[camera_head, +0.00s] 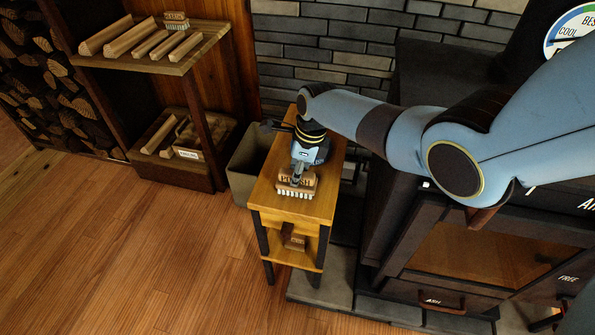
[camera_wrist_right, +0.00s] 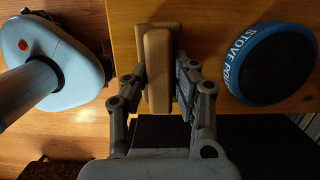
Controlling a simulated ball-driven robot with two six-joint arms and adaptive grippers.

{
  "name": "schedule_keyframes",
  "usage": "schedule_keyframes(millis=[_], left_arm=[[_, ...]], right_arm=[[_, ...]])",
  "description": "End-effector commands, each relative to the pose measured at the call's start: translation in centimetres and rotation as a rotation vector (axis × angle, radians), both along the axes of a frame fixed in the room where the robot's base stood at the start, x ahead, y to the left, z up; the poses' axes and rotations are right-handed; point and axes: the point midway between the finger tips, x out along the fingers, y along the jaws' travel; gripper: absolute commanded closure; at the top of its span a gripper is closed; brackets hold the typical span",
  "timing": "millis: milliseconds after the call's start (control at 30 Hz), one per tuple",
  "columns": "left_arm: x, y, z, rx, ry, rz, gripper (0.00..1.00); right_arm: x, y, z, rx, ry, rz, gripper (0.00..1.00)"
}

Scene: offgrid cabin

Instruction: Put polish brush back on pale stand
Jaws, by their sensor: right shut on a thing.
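The polish brush (camera_head: 296,182), a wooden block lettered "POLISH" with pale bristles, is at the front of a narrow yellow wooden table. My right gripper (camera_head: 297,172) reaches down over it. In the right wrist view the gripper's fingers (camera_wrist_right: 158,92) are shut on both sides of its tan grip (camera_wrist_right: 157,65). I cannot tell whether the bristles touch the tabletop. A small brown wooden piece (camera_head: 294,240) sits on the table's lower shelf; I cannot tell whether it is the pale stand. My left gripper is not in view.
The yellow table (camera_head: 262,196) stands beside a dark stove (camera_head: 400,235). A blue-rimmed stove polish tin (camera_wrist_right: 268,62) lies right of the brush. A grey bin (camera_head: 243,165) is left of the table. A shelf (camera_head: 190,57) holds wooden pieces and another brush (camera_head: 177,20). Floor at left is clear.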

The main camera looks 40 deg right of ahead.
Motion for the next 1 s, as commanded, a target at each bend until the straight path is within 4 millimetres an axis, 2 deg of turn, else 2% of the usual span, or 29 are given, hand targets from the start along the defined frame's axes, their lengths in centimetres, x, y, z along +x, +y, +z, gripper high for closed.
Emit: schedule_keyframes(millis=[867,900,1000], left_arm=[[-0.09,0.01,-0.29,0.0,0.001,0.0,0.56],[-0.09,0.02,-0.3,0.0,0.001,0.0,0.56],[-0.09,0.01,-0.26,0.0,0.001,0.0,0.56]], right_arm=[[0.03,0.02,-0.43,0.0,0.0,0.0,1.0],[0.03,0.02,-0.45,0.0,0.0,0.0,0.74],[0.03,0.02,-0.41,0.001,-0.001,0.0,0.61]])
